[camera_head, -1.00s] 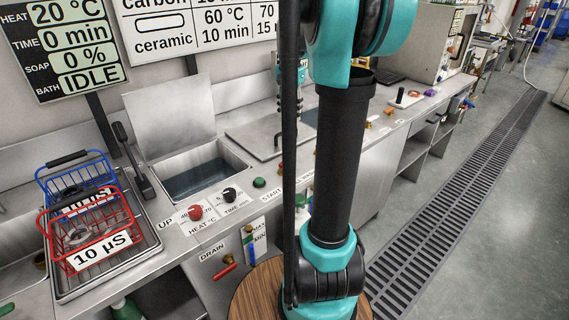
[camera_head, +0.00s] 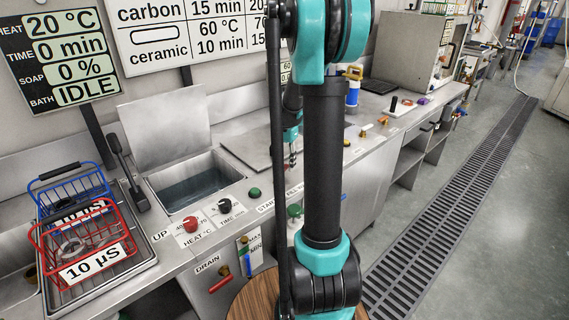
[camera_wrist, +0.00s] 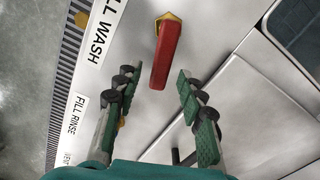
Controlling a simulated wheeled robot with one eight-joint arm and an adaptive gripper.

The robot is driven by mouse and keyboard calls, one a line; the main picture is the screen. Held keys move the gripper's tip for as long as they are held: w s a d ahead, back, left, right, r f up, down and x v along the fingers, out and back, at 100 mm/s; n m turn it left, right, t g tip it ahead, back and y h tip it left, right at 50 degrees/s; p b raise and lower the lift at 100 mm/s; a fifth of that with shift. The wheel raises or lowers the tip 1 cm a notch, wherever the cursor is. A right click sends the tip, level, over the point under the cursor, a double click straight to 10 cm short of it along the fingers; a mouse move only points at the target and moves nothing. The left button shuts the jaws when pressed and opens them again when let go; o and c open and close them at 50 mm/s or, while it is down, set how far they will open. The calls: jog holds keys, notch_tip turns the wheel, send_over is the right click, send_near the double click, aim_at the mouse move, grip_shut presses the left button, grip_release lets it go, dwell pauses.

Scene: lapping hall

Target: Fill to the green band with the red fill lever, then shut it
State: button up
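A red lever (camera_wrist: 166,55) on a brass fitting shows in the wrist view, beside the FILL WASH label (camera_wrist: 104,28). My gripper (camera_wrist: 157,86) is open, with one finger on each side of the lever's free end; contact cannot be told. In the head view my gripper (camera_head: 291,152) is over the counter, partly behind my arm, and the fill lever cannot be made out. The open bath (camera_head: 196,184) holds dark liquid. A level gauge with MAX and MIN marks (camera_head: 249,252) is on the counter front; its green band is too small to read.
A red DRAIN lever (camera_head: 220,281) is left of the gauge. A FILL RINSE label (camera_wrist: 80,115) is near the fill lever. Red and blue baskets (camera_head: 84,247) (camera_head: 72,188) stand in a tray at left. The display (camera_head: 62,50) reads IDLE. Floor beyond the drain grate is clear.

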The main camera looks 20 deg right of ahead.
jog(key=shift+f, duration=0.2)
jog(key=shift+c, duration=0.2)
grip_shut()
